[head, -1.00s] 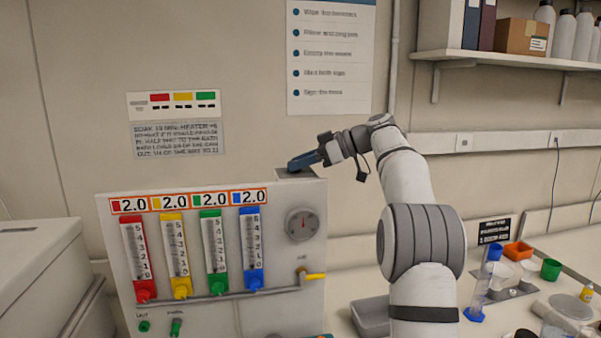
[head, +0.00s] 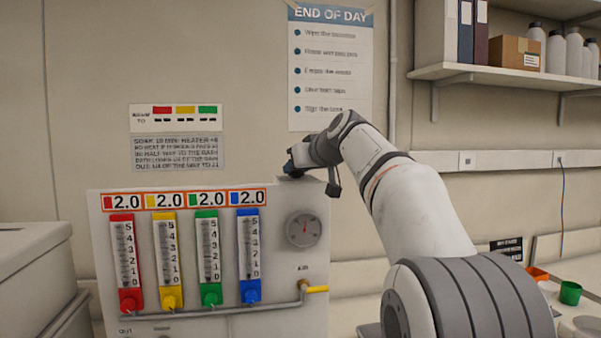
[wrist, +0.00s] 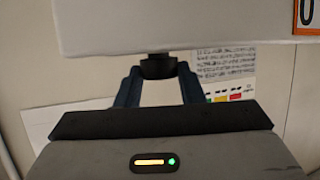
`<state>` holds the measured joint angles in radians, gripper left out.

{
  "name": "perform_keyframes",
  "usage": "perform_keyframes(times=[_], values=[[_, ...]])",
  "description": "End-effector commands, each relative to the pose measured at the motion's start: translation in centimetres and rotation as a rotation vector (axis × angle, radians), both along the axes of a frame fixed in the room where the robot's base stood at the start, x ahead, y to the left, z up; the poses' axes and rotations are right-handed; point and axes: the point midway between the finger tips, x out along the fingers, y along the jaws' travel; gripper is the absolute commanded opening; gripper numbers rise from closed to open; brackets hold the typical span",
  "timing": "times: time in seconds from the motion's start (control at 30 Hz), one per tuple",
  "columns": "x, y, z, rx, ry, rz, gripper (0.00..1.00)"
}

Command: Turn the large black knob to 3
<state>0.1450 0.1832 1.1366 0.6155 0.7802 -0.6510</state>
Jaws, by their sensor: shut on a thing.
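A black knob (wrist: 158,66) shows in the wrist view, with a short dark stem toward the white panel's edge. My gripper (wrist: 160,74) has its two blue fingers on either side of it, shut on it. In the head view my gripper (head: 292,164) is at the top right corner of the white gas panel (head: 285,275), over a small grey plate (head: 298,182). The knob is hidden there behind the gripper and wrist. No scale or pointer of the knob can be read in either view.
The panel front carries red, yellow, green and blue flow tubes, each under a 2.0 display, a round gauge (head: 303,228) and a yellow valve handle (head: 315,289). A poster (head: 330,75) hangs behind. A shelf (head: 500,72) with binders, a box and bottles is at upper right.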

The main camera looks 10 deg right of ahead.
Motion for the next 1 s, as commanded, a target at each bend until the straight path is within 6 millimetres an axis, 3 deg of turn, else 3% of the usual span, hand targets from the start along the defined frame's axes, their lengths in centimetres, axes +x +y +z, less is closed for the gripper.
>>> perform_keyframes(times=[0.5, 1.0], values=[[-0.08, 0.52, 0.21, -0.001, 0.002, -0.258, 0.12], [-0.06, 0.47, 0.0, 0.001, 0.003, -0.326, 0.12]])
